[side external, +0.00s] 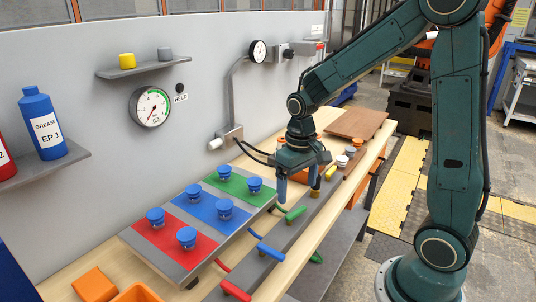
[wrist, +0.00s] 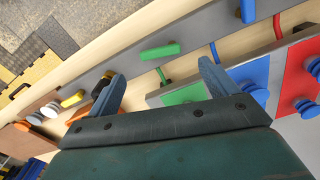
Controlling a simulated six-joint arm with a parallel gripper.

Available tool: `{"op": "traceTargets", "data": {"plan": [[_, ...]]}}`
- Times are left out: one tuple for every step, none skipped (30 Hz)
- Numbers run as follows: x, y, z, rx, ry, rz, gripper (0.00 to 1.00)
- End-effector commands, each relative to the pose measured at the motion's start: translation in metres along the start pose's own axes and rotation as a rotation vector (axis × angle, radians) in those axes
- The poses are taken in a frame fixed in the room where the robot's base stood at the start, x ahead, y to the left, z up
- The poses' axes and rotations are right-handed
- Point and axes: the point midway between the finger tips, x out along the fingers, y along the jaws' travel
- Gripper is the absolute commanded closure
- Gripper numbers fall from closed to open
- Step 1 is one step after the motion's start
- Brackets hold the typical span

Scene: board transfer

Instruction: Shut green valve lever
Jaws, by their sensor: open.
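The green valve lever (side external: 295,215) sits on the grey rail along the bench, and it also shows in the wrist view (wrist: 160,51). It lies roughly along the rail, whereas the blue lever (side external: 270,251) and the red lever (side external: 236,290) lie across it. A short green pipe (side external: 279,209) runs to it from the board side. My gripper (side external: 298,186) is open and empty, pointing down above the rail, just beyond the green lever. In the wrist view (wrist: 160,74) the lever shows in the gap beyond the two blue fingertips. They look apart from it.
A board with red, blue and green panels (side external: 216,211) carries several blue knobs left of the rail. A yellow lever (side external: 331,172) and pale round knobs (side external: 342,160) stand farther along the rail. A gauge (side external: 150,107) hangs on the wall.

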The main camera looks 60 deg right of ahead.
Motion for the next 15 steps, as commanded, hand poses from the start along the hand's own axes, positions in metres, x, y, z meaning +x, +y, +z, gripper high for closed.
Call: {"op": "traceTargets", "data": {"plan": [[0.009,0.000,0.001,0.000,-0.005,0.000,0.15],[0.013,0.000,0.001,0.000,-0.006,0.000,0.15],[0.019,0.000,0.001,0.000,-0.005,0.000,0.15],[0.023,0.000,0.001,0.000,-0.005,0.000,0.15],[0.027,0.000,0.001,0.000,-0.005,0.000,0.15],[0.033,0.000,0.001,0.000,-0.005,0.000,0.15],[0.036,0.000,0.001,0.000,-0.004,0.000,0.15],[0.040,0.000,0.001,0.000,-0.005,0.000,0.15],[0.045,0.000,0.001,0.000,-0.004,0.000,0.15],[0.048,0.000,0.001,0.000,-0.004,0.000,0.15],[0.050,0.000,0.001,0.000,-0.003,0.000,0.15],[0.054,0.000,0.001,0.000,-0.004,0.000,0.15],[0.056,0.000,0.001,0.000,-0.004,0.000,0.15],[0.058,0.000,0.001,0.000,-0.002,0.000,0.15],[0.060,0.000,0.001,0.000,-0.001,0.000,0.15]]}}
